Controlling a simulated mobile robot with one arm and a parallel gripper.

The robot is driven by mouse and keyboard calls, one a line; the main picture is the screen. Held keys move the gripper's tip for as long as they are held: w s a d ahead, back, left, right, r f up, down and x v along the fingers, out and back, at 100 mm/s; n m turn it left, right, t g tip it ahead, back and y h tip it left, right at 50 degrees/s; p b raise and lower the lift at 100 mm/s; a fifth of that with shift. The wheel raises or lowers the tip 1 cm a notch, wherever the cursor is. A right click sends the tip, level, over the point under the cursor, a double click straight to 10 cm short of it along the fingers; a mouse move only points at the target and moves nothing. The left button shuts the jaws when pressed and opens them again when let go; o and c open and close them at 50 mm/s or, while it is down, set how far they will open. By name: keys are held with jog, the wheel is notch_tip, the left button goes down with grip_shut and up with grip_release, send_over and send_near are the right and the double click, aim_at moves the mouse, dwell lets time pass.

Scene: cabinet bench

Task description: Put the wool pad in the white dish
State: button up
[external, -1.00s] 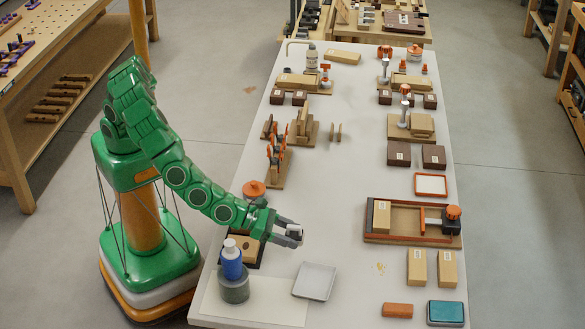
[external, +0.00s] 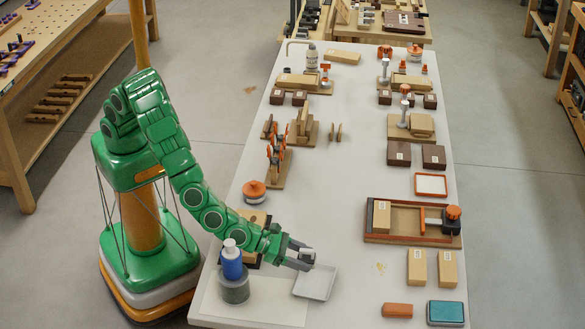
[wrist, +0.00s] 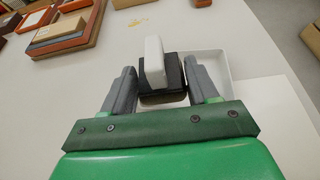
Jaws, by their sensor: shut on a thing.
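The white dish (external: 316,284) is a shallow square tray near the front of the bench; its rim also shows behind the fingers in the wrist view (wrist: 219,68). My gripper (external: 304,261) is at the dish's back left edge in the external view. In the wrist view my gripper (wrist: 160,85) is shut on the wool pad (wrist: 173,78), a dark square block with a white upright piece on it. The pad overlaps the dish's left part in that view. Its underside and its height above the dish are hidden.
A blue bottle (external: 232,262) and a grey jar (external: 234,290) stand left of the dish. An orange block (external: 397,310) and a teal box (external: 445,313) lie to the right. A wooden tray (external: 395,238) is behind them. Bench between dish and orange block is clear.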

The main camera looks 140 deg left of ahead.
jog(key=shift+f, duration=1.3)
jog(key=shift+f, duration=0.3)
jog(key=o, duration=1)
